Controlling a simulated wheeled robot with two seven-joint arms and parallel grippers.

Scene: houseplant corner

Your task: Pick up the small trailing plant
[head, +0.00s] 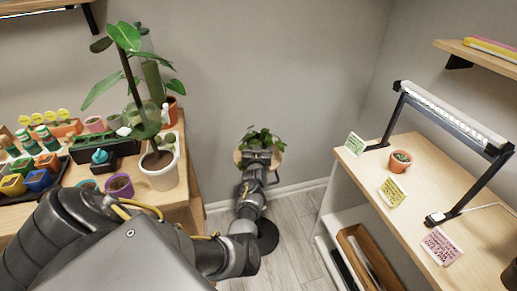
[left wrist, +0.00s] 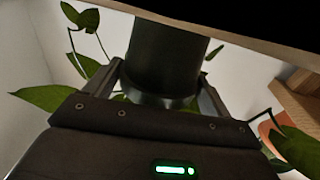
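The small trailing plant (head: 262,138) has green leaves and stands on a small round stool with a pale wooden top (head: 279,158), near the wall. My left gripper (head: 259,156) reaches it from the near side and hides its pot in the head view. In the left wrist view the dark pot (left wrist: 165,60) lies between the two fingers of my left gripper (left wrist: 162,78), with leaves around it. The fingers are very close to the pot's sides. I cannot tell whether they press on it. My right gripper is not in view.
At left, a wooden bench holds a tall plant in a white pot (head: 160,174), small pots and coloured boxes. At right, a shelf unit (head: 424,174) carries a lamp (head: 452,112), a small terracotta pot (head: 400,162) and cards. Floor (head: 295,232) shows between them.

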